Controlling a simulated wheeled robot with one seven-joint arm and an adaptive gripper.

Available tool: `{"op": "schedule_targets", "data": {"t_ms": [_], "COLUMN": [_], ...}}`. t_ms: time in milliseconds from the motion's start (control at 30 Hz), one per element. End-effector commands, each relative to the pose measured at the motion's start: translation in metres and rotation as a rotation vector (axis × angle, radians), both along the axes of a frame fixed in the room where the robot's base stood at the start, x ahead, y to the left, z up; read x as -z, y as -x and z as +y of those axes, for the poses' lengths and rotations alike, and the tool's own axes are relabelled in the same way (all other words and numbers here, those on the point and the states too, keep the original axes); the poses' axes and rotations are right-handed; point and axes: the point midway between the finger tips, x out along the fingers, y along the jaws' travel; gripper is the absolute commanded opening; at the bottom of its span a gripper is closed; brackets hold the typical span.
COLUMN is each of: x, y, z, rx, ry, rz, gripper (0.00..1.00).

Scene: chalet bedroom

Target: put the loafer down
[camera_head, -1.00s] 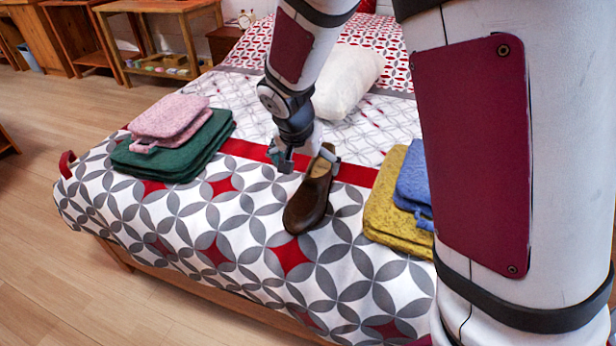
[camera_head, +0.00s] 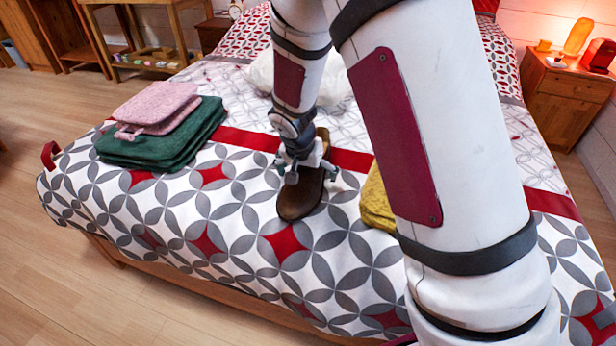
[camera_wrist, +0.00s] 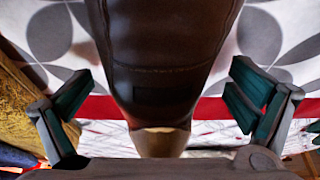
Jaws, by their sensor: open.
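The brown loafer (camera_head: 301,199) lies on the patterned bedspread, near the middle of the bed's front part. My gripper (camera_head: 306,174) is over the loafer, with a finger on each side of it, and hides part of it from the head camera. In the wrist view the loafer (camera_wrist: 160,70) runs down the middle between my gripper's two fingers (camera_wrist: 160,115). The fingers are spread wide, with a visible gap on both sides of the shoe. The loafer looks to rest on the bed.
A pink folded cloth (camera_head: 160,105) lies on green folded cloths (camera_head: 165,148) to the left. A yellow folded cloth (camera_head: 376,205) is close on the right, partly behind my arm. A white pillow (camera_head: 262,75) is behind. The bedspread in front is clear.

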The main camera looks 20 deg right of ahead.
Motion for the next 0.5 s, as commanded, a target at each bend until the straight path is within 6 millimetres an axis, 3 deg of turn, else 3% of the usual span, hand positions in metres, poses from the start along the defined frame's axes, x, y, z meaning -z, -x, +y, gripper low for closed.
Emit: {"op": "schedule_targets", "data": {"t_ms": [233,500], "x": [0.0013,0.0014], "y": [-0.0012,-0.0010], "z": [-0.0006,-0.0006], "rx": [0.000,0.000], "ry": [0.000,0.000], "rz": [-0.001,-0.001], "gripper": [0.98,0.37]}}
